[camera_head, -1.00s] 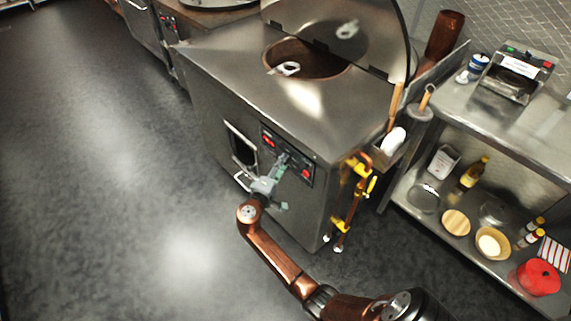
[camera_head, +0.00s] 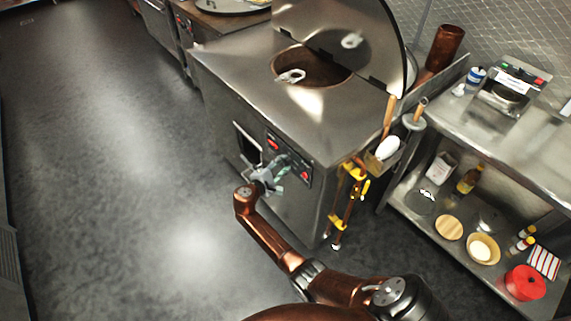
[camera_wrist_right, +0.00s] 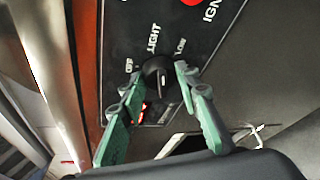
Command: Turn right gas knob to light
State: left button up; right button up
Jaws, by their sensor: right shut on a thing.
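The right gas knob (camera_wrist_right: 158,70) is black and round with a white mark, on a dark panel lettered OFF, LIGHT and LOW in the right wrist view. My right gripper (camera_wrist_right: 157,84) has its green fingers on either side of the knob and is shut on it. In the head view my right gripper (camera_head: 279,167) is at the front control panel (camera_head: 292,160) of the steel tandoor (camera_head: 318,135), where the fingers cover the knob. My left gripper is not in view.
A red button (camera_wrist_right: 192,2) marked IGN is beside the knob. Yellow-handled gas pipes (camera_head: 346,195) run down the tandoor's corner. A steel shelf (camera_head: 455,130) with jars and bowls stands at the right. The floor (camera_head: 130,190) at the left is clear.

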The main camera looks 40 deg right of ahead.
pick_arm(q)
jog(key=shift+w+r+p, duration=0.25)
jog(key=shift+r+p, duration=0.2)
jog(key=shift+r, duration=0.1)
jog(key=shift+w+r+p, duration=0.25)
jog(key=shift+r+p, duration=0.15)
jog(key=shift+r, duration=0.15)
pick_arm(e)
jog(key=shift+w+r+n+g, duration=0.15)
jog(key=shift+r+n+g, duration=0.2)
jog(key=shift+n, duration=0.35)
jog(key=shift+f, duration=0.2)
jog(key=o, duration=1.1)
jog(key=shift+o, duration=0.2)
jog(key=shift+a, duration=0.1)
jog(key=v, duration=1.1)
jog(key=shift+a+r, duration=0.25)
jog(key=shift+a, duration=0.05)
